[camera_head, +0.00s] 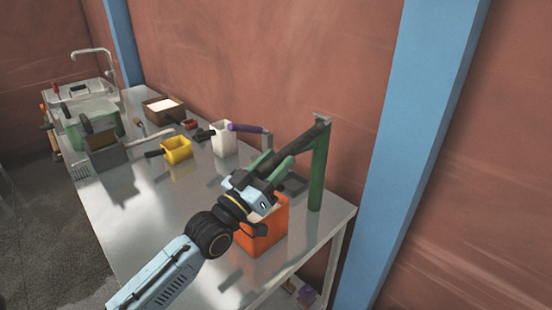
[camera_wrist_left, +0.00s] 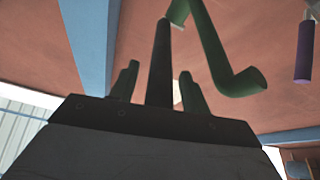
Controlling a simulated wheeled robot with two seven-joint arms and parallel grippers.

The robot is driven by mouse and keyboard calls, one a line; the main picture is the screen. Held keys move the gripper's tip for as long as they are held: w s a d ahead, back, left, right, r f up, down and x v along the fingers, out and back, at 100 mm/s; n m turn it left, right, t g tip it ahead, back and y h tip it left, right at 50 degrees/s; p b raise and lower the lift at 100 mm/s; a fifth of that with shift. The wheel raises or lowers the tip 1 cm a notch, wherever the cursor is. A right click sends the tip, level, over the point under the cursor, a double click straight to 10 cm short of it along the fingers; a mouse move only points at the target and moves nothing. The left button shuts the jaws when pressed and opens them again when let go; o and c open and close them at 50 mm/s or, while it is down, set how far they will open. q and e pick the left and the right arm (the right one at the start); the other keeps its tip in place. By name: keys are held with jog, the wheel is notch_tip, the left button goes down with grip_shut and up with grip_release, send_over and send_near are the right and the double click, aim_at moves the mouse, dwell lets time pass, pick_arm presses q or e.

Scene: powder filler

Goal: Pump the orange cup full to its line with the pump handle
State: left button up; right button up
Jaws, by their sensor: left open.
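The orange cup (camera_head: 268,235) stands on the metal table near its right end, partly hidden behind my left gripper and wrist; its fill level cannot be seen. The pump has a green upright post (camera_head: 318,175) beside the cup and a dark pump handle (camera_head: 305,140) slanting down to the left from its top. My left gripper (camera_head: 268,170) is above the cup at the lower end of the handle. In the left wrist view, the dark pump handle (camera_wrist_left: 160,65) lies between the two open green fingers, apart from both. A green bent pipe (camera_wrist_left: 222,60) shows beyond. My right gripper is not in view.
A white container (camera_head: 224,140) with a purple handle (camera_head: 246,127) and a yellow cup (camera_head: 177,150) stand left of the pump. A brown box of white powder (camera_head: 163,108), tools and a sink (camera_head: 92,90) are farther back. The table's front middle is clear.

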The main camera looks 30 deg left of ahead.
pick_arm(q)
jog(key=shift+w+d+r, duration=0.1)
jog(key=shift+w+r, duration=0.05)
jog(key=shift+w, duration=0.15)
grip_shut()
jog(key=shift+w+r, duration=0.1)
jog(key=shift+r, duration=0.05)
